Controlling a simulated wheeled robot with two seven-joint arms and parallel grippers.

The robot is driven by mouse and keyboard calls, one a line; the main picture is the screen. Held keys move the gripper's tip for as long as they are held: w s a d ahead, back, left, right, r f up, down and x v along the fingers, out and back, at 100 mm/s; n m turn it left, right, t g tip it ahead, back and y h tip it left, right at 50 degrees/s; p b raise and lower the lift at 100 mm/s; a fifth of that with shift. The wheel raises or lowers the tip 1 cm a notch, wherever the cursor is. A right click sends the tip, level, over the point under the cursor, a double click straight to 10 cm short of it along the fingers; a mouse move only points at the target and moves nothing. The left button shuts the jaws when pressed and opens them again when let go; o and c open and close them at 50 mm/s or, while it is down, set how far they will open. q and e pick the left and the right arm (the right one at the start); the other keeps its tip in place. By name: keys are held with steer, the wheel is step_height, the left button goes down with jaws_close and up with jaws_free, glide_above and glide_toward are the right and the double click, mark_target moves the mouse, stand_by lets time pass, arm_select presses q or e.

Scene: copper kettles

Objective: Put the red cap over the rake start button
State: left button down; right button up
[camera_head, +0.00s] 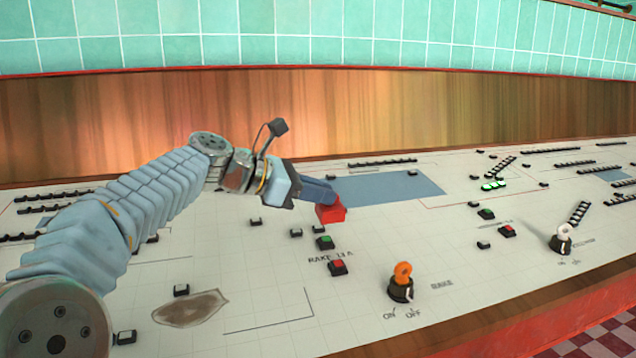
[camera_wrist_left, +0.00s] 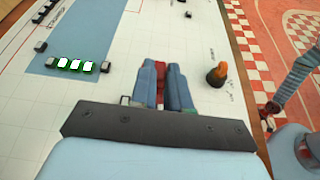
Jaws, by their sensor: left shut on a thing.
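My left gripper (camera_head: 322,196) is shut on the red cap (camera_head: 331,213) and holds it at the fingertips over the white console. In the left wrist view a strip of the red cap (camera_wrist_left: 160,72) shows between the fingers of my left gripper (camera_wrist_left: 165,68). A green button (camera_head: 325,242) sits in front of the cap, uncovered, above a label starting with RAKE. A red button (camera_head: 337,267) is just below that label. I cannot read which one is marked start. Whether the cap touches the console is unclear. My right gripper does not show in the head view.
An orange ON/OFF switch (camera_head: 402,280) stands up at the front right of the buttons, and a white one (camera_head: 562,238) farther right. Small dark-based buttons (camera_head: 296,232) stand nearby. A flat blue panel (camera_head: 390,187) lies behind the cap. A brown stain (camera_head: 190,308) marks the console's front left.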

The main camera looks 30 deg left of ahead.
mark_target(318, 215)
arm_select(q)
steer(key=shift+w+a+f+b, duration=0.1)
steer(key=shift+f+b, duration=0.6)
steer(key=shift+f, duration=0.15)
steer(key=shift+w+a+f+b, duration=0.1)
steer(key=shift+a+f+b, duration=0.05)
steer(key=shift+f+b, duration=0.65)
steer(key=shift+w+a+f+b, duration=0.1)
steer(key=shift+f+b, duration=0.45)
steer(key=shift+f, duration=0.4)
steer(key=shift+p, duration=0.8)
steer(key=shift+a+f+b, duration=0.2)
steer(key=shift+f+b, duration=0.35)
steer(key=shift+f, duration=0.3)
stand_by(0.5)
steer(key=c, duration=1)
jaws_free()
steer(key=shift+p+v, duration=1.35)
steer(key=shift+v, duration=2.2)
steer(key=shift+s+a+r, duration=0.15)
steer(key=shift+s+a, duration=0.1)
steer(key=shift+s, duration=0.05)
